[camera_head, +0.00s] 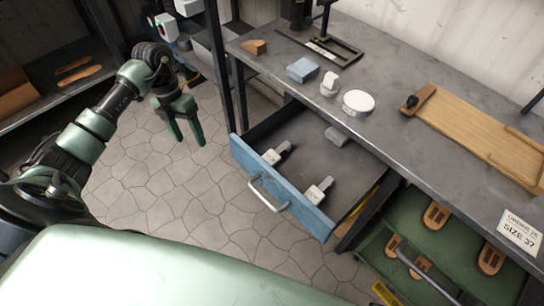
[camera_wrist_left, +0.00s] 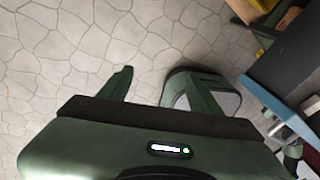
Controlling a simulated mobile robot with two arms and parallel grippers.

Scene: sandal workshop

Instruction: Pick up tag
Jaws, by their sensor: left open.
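Two small white tag-like pieces with grey ends, the nearer one (camera_head: 318,190) and the farther one (camera_head: 276,153), lie in the open blue-fronted drawer (camera_head: 285,187). I cannot tell for sure which is the tag. A grey block (camera_head: 336,136) lies deeper in the drawer. My left gripper (camera_head: 189,141) is open and empty, pointing down over the stone floor, left of the drawer and apart from it. In the left wrist view the gripper (camera_wrist_left: 152,74) has only floor between its fingers, and the drawer front (camera_wrist_left: 268,100) shows at the right. My right gripper is out of view.
The grey workbench (camera_head: 400,150) holds a blue block (camera_head: 302,70), a round white tin (camera_head: 358,102), a wooden board (camera_head: 470,130) and a card reading SIZE 37 (camera_head: 519,233). A green drawer (camera_head: 440,260) with sandal soles is below right. A dark bench post (camera_head: 222,80) stands behind the gripper.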

